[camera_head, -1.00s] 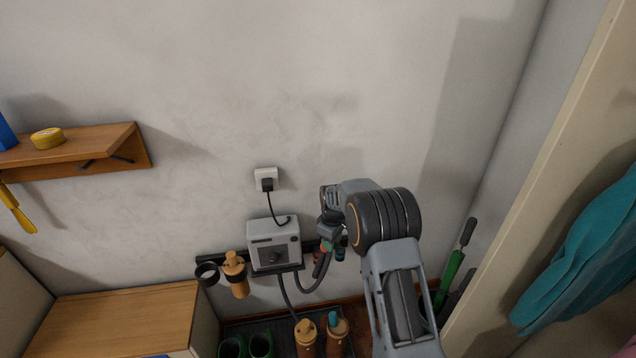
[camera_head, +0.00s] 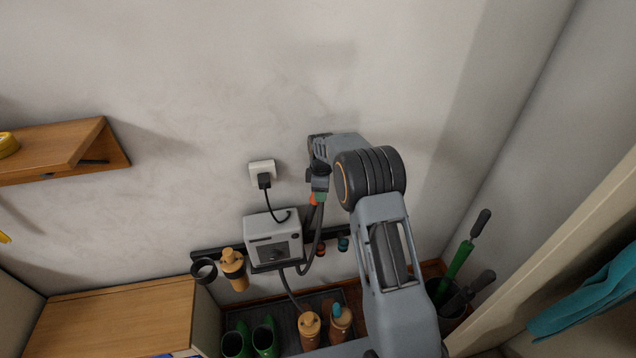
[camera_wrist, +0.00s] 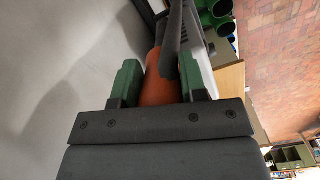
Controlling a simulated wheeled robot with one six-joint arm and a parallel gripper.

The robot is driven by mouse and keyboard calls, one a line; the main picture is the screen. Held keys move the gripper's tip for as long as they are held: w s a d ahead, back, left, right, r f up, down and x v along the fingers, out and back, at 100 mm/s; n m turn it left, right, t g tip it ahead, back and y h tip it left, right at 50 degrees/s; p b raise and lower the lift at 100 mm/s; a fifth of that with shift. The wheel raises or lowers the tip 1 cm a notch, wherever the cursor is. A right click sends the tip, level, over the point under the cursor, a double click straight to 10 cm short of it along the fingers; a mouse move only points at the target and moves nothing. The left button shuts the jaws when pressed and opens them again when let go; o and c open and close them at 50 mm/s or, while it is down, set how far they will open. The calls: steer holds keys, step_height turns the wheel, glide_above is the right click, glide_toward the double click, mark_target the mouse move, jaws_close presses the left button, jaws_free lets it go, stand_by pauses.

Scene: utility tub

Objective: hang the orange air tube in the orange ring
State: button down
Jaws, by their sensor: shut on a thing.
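My gripper (camera_head: 317,186) is shut on the orange air tube (camera_head: 313,199), raised in front of the wall above the right end of the dark rail. In the wrist view the orange tube end (camera_wrist: 157,84) sits between my green fingertips (camera_wrist: 162,72), with its dark hose (camera_wrist: 177,28) running away from it. The hose (camera_head: 316,235) hangs from my gripper to the grey dryer box (camera_head: 274,224). A small reddish holder (camera_head: 320,250) is on the rail below my gripper; I cannot tell if it is the orange ring. A teal holder (camera_head: 343,244) is right of it.
An empty dark ring (camera_head: 204,271) and a tan tube (camera_head: 233,266) are left of the box. Green boots (camera_head: 264,338) and brown boots (camera_head: 309,330) stand below on a tray. A wooden cabinet (camera_head: 125,320) is at left.

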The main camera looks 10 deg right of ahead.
mark_target(311, 211)
steer(key=shift+w+f, duration=0.1)
steer(key=shift+f, duration=0.05)
step_height(311, 211, down, 6)
steer(key=b, duration=0.3)
steer(key=shift+b, duration=0.3)
stand_by(0.6)
steer(key=shift+g+h+p, duration=0.4)
steer(key=shift+h+p, duration=0.2)
steer(key=shift+h, duration=0.6)
steer(key=shift+d, duration=0.45)
steer(key=a+b+x, duration=0.1)
steer(key=b+x, duration=0.4)
steer(key=x, duration=0.3)
steer(key=shift+a+f, duration=0.3)
steer(key=shift+a, duration=0.05)
stand_by(3.6)
